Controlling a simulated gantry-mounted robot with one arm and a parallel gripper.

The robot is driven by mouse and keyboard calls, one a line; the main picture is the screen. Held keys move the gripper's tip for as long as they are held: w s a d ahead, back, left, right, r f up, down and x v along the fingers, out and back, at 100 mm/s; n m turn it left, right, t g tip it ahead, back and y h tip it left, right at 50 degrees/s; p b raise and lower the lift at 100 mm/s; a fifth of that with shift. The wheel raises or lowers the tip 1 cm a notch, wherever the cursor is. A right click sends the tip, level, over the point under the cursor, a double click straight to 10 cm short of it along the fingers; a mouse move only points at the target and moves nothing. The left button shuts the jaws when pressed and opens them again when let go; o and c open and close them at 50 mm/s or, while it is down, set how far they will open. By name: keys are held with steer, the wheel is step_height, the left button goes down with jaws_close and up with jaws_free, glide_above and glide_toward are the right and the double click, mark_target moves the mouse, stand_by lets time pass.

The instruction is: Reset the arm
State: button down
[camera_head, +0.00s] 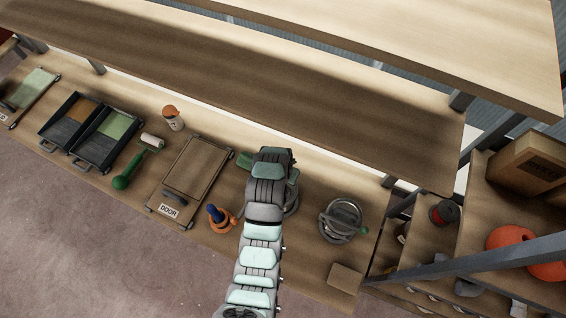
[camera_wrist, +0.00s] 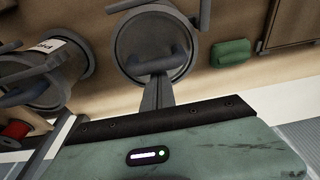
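My arm reaches up from the bottom of the head view to the workbench. Its wrist end is over the bench right of the middle, and my gripper's fingers are hidden there. In the wrist view my gripper (camera_wrist: 158,82) shows its green body, a dark rail and two grey fingers close together at the middle. They look shut, with nothing seen between them. Beyond the fingers is a round grey metal pot-like thing (camera_wrist: 128,50); I cannot tell whether they touch it.
The bench holds a board marked DOOR (camera_head: 190,168), dark trays (camera_head: 103,138), a green-handled roller (camera_head: 123,180), an orange-and-blue item (camera_head: 218,217) and a round metal item (camera_head: 341,222). A shelf (camera_head: 300,98) overhangs the bench. A rack with a cardboard box (camera_head: 528,165) stands right.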

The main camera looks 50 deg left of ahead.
steer(key=shift+f+b, duration=0.3)
steer(key=shift+f, duration=0.35)
stand_by(0.4)
steer(key=shift+r, duration=0.1)
steer(key=w+p+v, duration=0.1)
steer(key=p+v, duration=0.1)
steer(key=v, duration=0.4)
steer(key=shift+a+r, duration=0.25)
steer(key=shift+r, duration=0.25)
stand_by(0.6)
